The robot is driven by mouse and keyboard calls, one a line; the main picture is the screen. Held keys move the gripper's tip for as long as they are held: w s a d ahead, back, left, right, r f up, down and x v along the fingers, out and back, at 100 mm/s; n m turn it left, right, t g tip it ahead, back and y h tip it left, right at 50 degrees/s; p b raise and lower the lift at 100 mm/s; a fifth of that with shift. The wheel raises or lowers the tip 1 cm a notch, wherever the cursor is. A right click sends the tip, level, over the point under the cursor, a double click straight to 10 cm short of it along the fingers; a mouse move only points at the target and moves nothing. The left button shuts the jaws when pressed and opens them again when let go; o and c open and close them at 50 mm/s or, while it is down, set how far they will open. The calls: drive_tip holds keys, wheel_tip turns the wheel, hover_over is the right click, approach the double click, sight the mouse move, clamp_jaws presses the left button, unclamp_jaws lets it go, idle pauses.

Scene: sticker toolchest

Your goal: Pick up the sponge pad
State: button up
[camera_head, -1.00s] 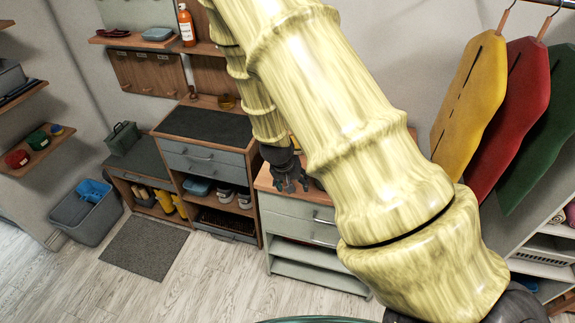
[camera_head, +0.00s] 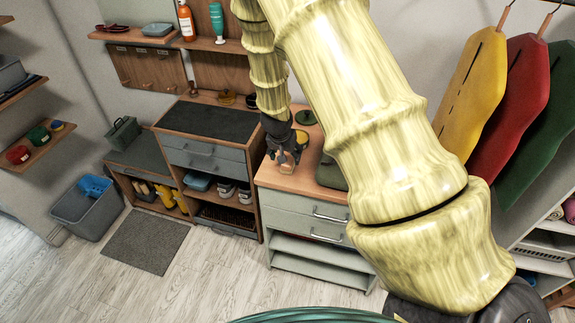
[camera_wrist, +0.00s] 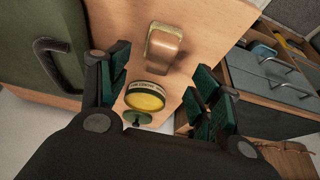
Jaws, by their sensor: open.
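A small tan block with rounded edges, which looks like the sponge pad (camera_wrist: 163,48), sits on the wooden counter top in the wrist view. It shows small beside my gripper in the head view (camera_head: 286,168). My gripper (camera_wrist: 158,78) is open and empty, pointed down at the counter. The block is just beyond the fingertips, roughly between the two finger pairs and apart from them. In the head view my gripper (camera_head: 281,155) is low over the counter's left part.
A round tin with a yellow top (camera_wrist: 145,97) and a green disc with a knob (camera_wrist: 137,118) stand near the block. A dark green case with a handle (camera_wrist: 40,60) lies to the left. A grey drawer cabinet (camera_wrist: 270,78) stands to the right. Wooden counter is bare around the block.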

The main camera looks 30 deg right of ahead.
sight(288, 165)
drive_tip(key=shift+s+p+x, duration=0.15)
drive_tip(key=shift+p+x, duration=0.15)
drive_tip(key=shift+x, duration=0.6)
drive_tip(key=shift+s+p+x, duration=0.2)
drive_tip(key=shift+p+x, duration=0.1)
drive_tip(key=shift+x, duration=1.55)
drive_tip(key=shift+w+a, duration=0.1)
drive_tip(key=shift+a, duration=0.05)
drive_tip(key=c, duration=1)
